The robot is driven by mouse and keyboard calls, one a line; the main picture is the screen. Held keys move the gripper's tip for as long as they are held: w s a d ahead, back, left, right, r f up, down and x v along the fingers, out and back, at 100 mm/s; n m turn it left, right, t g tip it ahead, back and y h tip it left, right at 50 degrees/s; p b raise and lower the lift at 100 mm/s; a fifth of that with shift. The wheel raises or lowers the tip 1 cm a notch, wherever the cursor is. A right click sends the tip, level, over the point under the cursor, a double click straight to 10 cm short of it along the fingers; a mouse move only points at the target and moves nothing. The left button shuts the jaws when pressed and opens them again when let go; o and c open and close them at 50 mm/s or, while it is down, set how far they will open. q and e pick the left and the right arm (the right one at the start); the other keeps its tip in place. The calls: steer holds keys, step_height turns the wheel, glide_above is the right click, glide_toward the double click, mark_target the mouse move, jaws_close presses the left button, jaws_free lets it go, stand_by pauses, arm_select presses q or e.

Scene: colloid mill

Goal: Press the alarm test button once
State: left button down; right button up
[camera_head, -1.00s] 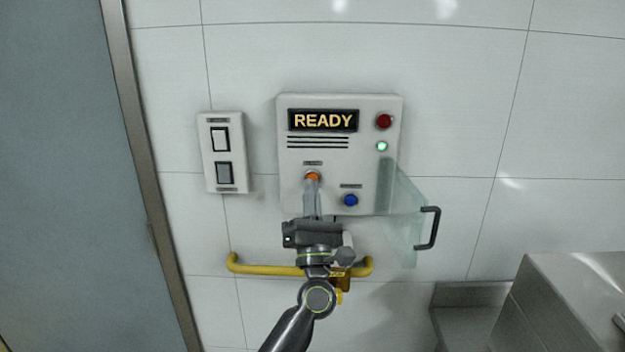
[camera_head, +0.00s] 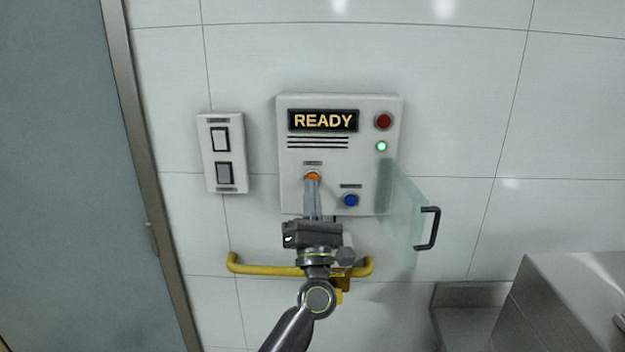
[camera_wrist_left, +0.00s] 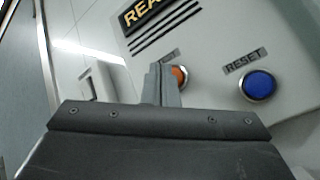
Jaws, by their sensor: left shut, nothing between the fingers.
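A white alarm panel (camera_head: 340,165) on the tiled wall has a lit READY display (camera_head: 323,120). An orange button (camera_head: 312,176) sits at its lower left; its label is too small to read in the head view. My left gripper (camera_head: 312,187) is shut and empty, with its fingertips right at the orange button from below. In the left wrist view the fingers partly cover the orange button (camera_wrist_left: 179,76); I cannot tell whether they touch it. A blue button (camera_head: 350,200) to the right is labelled RESET in the left wrist view (camera_wrist_left: 258,85). My right gripper is not in view.
A clear cover with a dark handle (camera_head: 428,228) stands swung open at the panel's right. A red lamp (camera_head: 384,121) and a lit green lamp (camera_head: 382,146) are on the panel. A switch plate (camera_head: 223,152) is left, a yellow rail (camera_head: 262,268) below.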

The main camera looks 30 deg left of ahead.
arm_select(q)
steer(key=shift+w, duration=0.1)
stand_by(0.7)
steer(key=shift+w+a, duration=0.25)
steer(key=shift+w+a, duration=0.2)
steer(key=shift+w, duration=0.2)
stand_by(0.8)
steer(key=shift+s, duration=0.15)
steer(key=shift+s+d, duration=0.45)
steer(key=shift+s, duration=0.15)
steer(key=shift+s, duration=0.1)
steer(key=shift+s+d, duration=0.45)
steer(key=shift+s, duration=0.25)
steer(key=shift+s+d, duration=0.4)
steer(key=shift+s, duration=0.25)
steer(key=shift+s+d, duration=0.45)
steer(key=shift+s, duration=0.25)
